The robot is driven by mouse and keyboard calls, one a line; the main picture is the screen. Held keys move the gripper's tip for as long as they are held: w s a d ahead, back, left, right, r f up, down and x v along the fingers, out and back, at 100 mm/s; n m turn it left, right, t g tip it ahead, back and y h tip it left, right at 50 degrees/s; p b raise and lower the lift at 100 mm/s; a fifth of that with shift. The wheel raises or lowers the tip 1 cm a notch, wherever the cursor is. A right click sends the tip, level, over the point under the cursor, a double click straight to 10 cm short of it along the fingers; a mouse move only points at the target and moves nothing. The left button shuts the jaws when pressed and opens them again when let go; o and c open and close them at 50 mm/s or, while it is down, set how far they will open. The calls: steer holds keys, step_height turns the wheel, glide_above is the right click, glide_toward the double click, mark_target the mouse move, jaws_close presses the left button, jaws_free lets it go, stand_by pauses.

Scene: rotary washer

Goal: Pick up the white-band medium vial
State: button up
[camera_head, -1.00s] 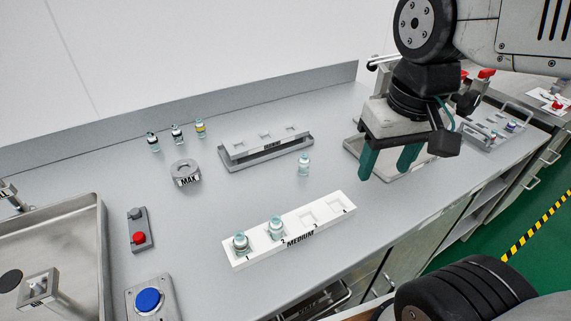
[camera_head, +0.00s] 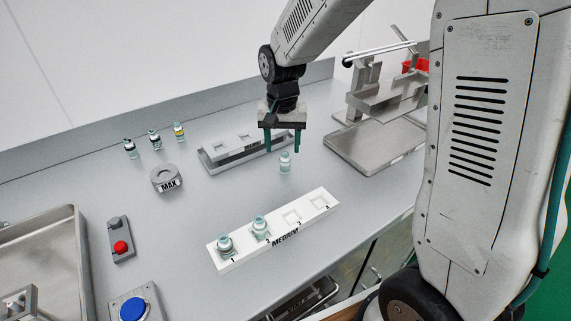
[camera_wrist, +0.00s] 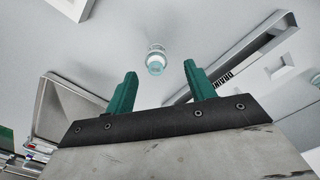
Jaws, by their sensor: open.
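A small clear vial with a pale teal cap (camera_head: 285,162) stands upright alone on the grey bench, in front of the grey slotted rack. It also shows in the wrist view (camera_wrist: 156,62), a little beyond the fingertips; its band colour is too small to be sure of, though its body looks whitish. My gripper (camera_head: 282,140) is open and empty, fingers pointing down, with the vial just below and near the fingertips in the head view. The wrist view shows its two teal fingers (camera_wrist: 160,75) spread on either side of the vial's line, not touching it.
The white MEDIUM rack (camera_head: 310,205) holds two similar vials (camera_head: 225,243) at its left end. The grey slotted rack (camera_head: 215,163) is close behind the gripper. A steel tray apparatus (camera_head: 375,150) stands right. Banded vials (camera_head: 155,140) and a MAK ring (camera_head: 166,178) are left.

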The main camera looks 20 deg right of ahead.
mark_target(285, 156)
steer(key=f, duration=0.7)
steer(key=shift+d, duration=0.35)
steer(key=c, duration=1)
